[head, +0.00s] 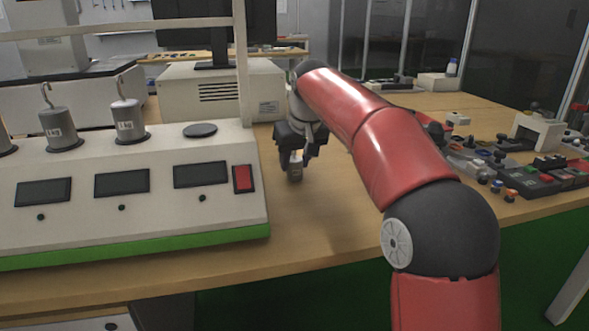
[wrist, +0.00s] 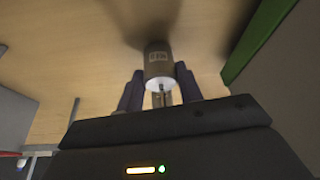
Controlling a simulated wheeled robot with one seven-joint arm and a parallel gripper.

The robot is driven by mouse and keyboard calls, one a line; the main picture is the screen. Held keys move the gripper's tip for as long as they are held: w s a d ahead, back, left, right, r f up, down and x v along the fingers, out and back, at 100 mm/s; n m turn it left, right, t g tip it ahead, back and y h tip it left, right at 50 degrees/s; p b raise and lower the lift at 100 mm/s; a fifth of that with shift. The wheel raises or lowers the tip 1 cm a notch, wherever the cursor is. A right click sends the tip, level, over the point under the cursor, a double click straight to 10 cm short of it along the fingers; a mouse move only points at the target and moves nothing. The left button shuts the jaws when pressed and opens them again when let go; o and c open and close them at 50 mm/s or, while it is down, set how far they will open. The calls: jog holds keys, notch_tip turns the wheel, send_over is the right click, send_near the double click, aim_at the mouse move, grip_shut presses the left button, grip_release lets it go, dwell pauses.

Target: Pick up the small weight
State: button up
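The small weight is a grey-brown cylinder with a pale label and a thin hook. It shows in the wrist view (wrist: 158,62) between the two fingers, and its hook end points back toward my palm. My gripper (wrist: 160,88) has one dark finger on each side of it, with no clear gap, so it appears shut on the weight. In the head view my gripper (head: 297,160) points down over the wooden table, just right of the white console. The weight (head: 295,172) is partly hidden there by the fingers. Whether its base touches the table is unclear.
The white console (head: 130,235) at left carries two hooked weights (head: 60,128) (head: 129,120) and a bare dark disc (head: 200,130). A beige box (head: 225,90) stands behind. Switches and small parts (head: 500,170) crowd the right. The table (head: 310,225) in front is clear.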

jog(key=c, duration=0.5)
grip_shut()
jog(key=shift+r, duration=0.15)
